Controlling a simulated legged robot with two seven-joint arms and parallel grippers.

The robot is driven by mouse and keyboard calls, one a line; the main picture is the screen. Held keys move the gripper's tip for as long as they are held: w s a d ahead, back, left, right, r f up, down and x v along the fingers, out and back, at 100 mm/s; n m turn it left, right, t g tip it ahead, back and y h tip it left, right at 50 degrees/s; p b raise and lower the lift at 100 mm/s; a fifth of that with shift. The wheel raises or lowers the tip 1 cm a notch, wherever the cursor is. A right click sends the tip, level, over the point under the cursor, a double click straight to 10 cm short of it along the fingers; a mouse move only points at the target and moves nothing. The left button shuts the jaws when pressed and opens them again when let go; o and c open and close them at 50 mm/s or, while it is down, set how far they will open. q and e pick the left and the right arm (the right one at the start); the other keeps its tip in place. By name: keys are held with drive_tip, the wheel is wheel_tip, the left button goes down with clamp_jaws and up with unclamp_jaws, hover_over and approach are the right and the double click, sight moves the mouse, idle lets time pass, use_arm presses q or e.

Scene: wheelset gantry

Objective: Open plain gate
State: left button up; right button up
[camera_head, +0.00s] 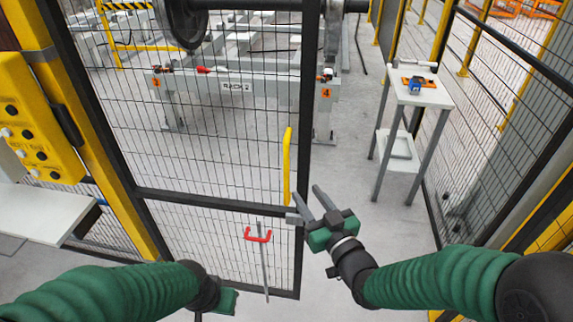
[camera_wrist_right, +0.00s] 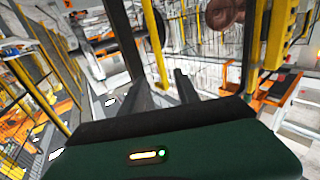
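The gate (camera_head: 215,200) is a black-framed wire mesh panel, hung beside a yellow post (camera_head: 100,130) on the left. Its right edge stands apart from the fence on the right, with open floor between. A yellow upright handle (camera_head: 287,168) is near that edge. A red handle on a grey rod (camera_head: 258,236) is lower on the panel. My right gripper (camera_head: 307,193) is open, its fingers apart beside the gate edge, just below and right of the yellow handle; contact is unclear. Its fingers also show in the wrist view (camera_wrist_right: 162,90). My left gripper (camera_head: 228,300) is low, fingers hidden.
A yellow button panel (camera_head: 38,130) and a white shelf (camera_head: 40,212) are at the left. Beyond the gate are grey rails and a wheelset (camera_head: 183,20). A small white table (camera_head: 420,92) with tools stands at the right. Mesh fence (camera_head: 500,130) borders the right side.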

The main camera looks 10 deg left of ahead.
sight(288, 167)
drive_tip(key=p+x, duration=0.1)
drive_tip(key=x, duration=1.2)
drive_tip(key=shift+w, duration=0.15)
clamp_jaws()
drive_tip(key=shift+f, duration=0.1)
idle(0.5)
